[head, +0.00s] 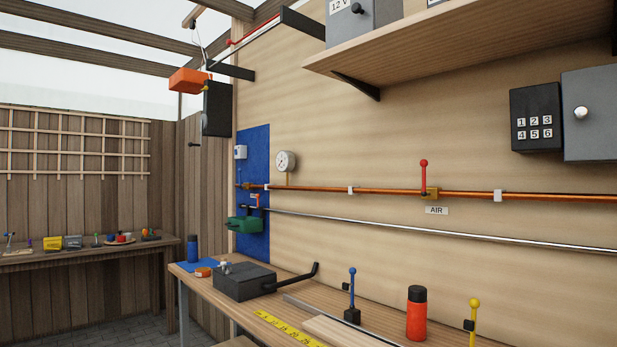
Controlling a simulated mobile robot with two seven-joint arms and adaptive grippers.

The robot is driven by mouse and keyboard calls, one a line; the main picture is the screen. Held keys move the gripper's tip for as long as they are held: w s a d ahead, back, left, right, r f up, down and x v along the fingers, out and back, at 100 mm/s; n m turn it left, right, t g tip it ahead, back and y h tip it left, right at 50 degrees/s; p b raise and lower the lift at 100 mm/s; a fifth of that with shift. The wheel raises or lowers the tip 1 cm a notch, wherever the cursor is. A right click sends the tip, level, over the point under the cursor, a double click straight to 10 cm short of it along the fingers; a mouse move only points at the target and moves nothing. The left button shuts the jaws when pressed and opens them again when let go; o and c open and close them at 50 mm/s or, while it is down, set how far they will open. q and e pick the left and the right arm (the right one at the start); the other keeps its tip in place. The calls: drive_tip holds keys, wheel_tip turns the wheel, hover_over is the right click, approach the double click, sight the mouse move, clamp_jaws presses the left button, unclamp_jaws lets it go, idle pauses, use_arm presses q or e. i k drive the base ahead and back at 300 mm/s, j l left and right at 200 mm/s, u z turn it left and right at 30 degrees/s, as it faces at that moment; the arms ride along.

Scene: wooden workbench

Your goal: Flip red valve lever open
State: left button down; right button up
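The red valve lever (423,176) has a round red knob and stands upright, at right angles to the copper pipe (550,197). It rises from a brass valve body (431,193) on that pipe, right of the middle of the head view. A label reading AIR (436,210) is on the wall just below the valve. A smaller red-orange handle (257,200) shows at the pipe's left end, by the blue panel; its details are too small to tell. Neither of my grippers is in view.
A pressure gauge (286,161) sits above the pipe. A silver rod (400,226) runs below it. On the workbench (285,331) stand a blue-knobbed lever (352,290), an orange bottle (416,318), a yellow-knobbed lever (474,314) and a dark box (244,284). A shelf (480,47) overhangs above.

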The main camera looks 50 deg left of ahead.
sight(423, 163)
drive_tip(key=u, duration=1)
drive_tip(key=k+j+u, duration=0.15)
drive_tip(key=j+u, duration=0.15)
drive_tip(key=j, duration=0.1)
